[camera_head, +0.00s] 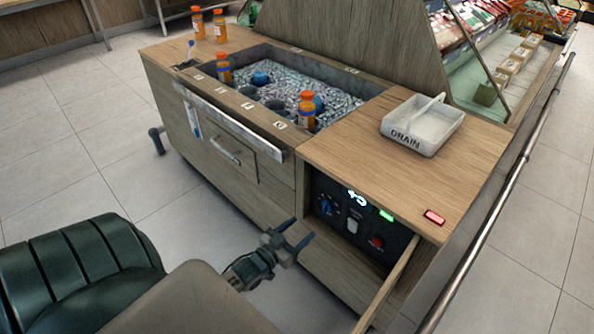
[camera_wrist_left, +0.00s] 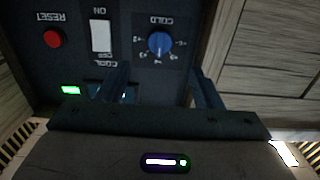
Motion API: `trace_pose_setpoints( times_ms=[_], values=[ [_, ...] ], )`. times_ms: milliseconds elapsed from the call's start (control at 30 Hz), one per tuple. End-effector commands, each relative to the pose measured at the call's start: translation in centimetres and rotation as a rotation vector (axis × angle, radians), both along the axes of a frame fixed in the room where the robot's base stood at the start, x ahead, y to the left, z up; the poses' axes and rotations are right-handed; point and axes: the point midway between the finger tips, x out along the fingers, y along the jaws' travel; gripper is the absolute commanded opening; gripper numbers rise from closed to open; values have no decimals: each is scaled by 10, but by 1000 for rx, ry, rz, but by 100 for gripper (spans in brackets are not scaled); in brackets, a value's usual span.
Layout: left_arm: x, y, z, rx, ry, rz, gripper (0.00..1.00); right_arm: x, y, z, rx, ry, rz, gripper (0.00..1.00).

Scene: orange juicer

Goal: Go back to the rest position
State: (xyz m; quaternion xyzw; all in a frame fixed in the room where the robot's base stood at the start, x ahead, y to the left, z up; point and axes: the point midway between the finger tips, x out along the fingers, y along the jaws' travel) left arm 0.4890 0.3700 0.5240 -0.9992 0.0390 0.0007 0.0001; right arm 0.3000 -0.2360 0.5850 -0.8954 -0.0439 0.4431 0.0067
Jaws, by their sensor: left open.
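My left gripper (camera_head: 297,235) is in front of the cabinet's open compartment in the head view, with its fingers apart and nothing between them. In the left wrist view both fingers (camera_wrist_left: 163,88) point at the dark control panel (camera_head: 357,225), which appears upside down there. The panel has a blue COLD knob (camera_wrist_left: 160,43), a white ON/OFF switch (camera_wrist_left: 101,36) and a red RESET button (camera_wrist_left: 53,38). A green light (camera_wrist_left: 71,90) is lit beside it. The fingers look apart from the knob and switch. My right gripper is not in view.
The wooden counter (camera_head: 440,190) holds a white DRAIN tray (camera_head: 424,124) and an ice well (camera_head: 285,85) with orange bottles, including one (camera_head: 306,108) near its front. A compartment door (camera_head: 386,285) stands open right of my left gripper. Tiled floor (camera_head: 110,180) lies clear at left.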

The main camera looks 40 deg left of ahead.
Motion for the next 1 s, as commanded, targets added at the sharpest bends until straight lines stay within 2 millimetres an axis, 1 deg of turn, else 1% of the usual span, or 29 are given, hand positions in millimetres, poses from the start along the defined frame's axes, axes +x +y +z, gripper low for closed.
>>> trace_pose_setpoints(
  times_ms=[133, 700, 767, 867, 967, 1000],
  values=[
    [-3, 0, 0, -1, 0, 0, 60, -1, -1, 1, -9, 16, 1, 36],
    [-4, -2, 0, -1, 8, 1, 60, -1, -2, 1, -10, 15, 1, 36],
    [-6, -7, 0, -3, 29, 3, 60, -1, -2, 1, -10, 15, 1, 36],
    [-15, -24, -1, -5, 106, 9, 60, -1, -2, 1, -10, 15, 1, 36],
    [-32, -48, 1, -5, 231, 15, 60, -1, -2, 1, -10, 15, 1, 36],
    [-40, -58, 3, -4, 287, 17, 60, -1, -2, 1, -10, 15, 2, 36]
  ],
)
